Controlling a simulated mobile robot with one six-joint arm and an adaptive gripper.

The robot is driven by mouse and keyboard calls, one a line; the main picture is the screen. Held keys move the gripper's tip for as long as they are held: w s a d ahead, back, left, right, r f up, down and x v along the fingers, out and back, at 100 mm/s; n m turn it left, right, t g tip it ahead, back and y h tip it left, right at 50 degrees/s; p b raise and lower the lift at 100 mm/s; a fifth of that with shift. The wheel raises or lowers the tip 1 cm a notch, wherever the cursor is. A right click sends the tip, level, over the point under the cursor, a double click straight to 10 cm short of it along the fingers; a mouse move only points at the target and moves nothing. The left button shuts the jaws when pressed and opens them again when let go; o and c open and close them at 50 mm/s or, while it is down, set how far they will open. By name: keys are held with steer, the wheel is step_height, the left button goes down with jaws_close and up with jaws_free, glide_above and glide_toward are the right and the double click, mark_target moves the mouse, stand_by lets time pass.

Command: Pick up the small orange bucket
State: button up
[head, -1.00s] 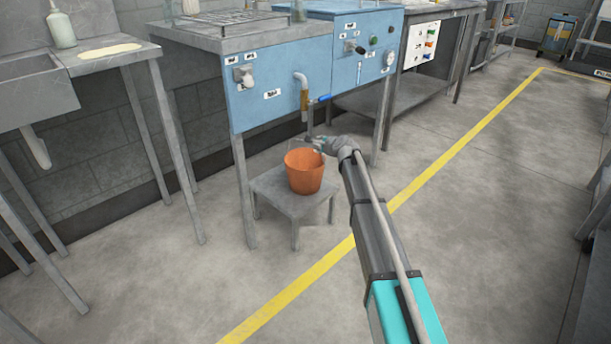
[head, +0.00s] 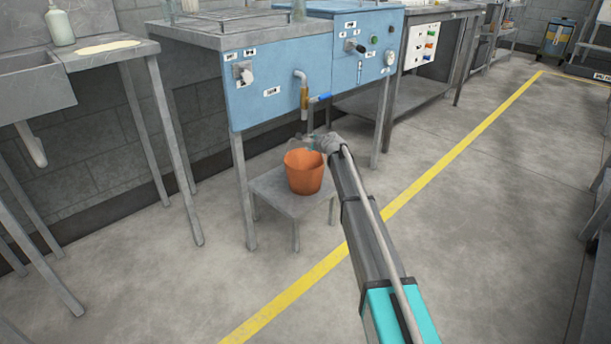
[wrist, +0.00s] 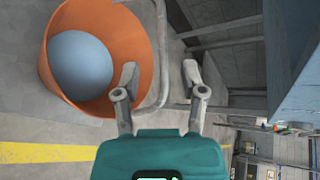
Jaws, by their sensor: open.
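The small orange bucket (head: 304,173) stands upright on a low grey stool (head: 290,203), below the tap of the blue panel, in the head view. In the wrist view the bucket (wrist: 143,62) is at the upper left, with a round grey-blue surface (wrist: 80,65) inside it. My gripper (head: 312,143) is at the bucket's upper rim in the head view, its fingers partly hard to make out. In the wrist view my gripper (wrist: 160,72) is open. Its left finger overlaps the bucket's rim area and the right finger is outside; I cannot tell whether either touches.
The blue panel (head: 275,92) with a tap (head: 304,95) and blue lever hangs just above the bucket. Table legs (head: 243,190) stand left of the stool. A sink (head: 40,90) is at far left. The floor to the right is clear, crossed by a yellow line (head: 440,163).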

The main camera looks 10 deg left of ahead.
mark_target(306, 141)
steer(key=shift+b+x, duration=0.95)
steer(key=shift+x, duration=1.65)
steer(key=shift+w+d, duration=0.15)
jaws_close()
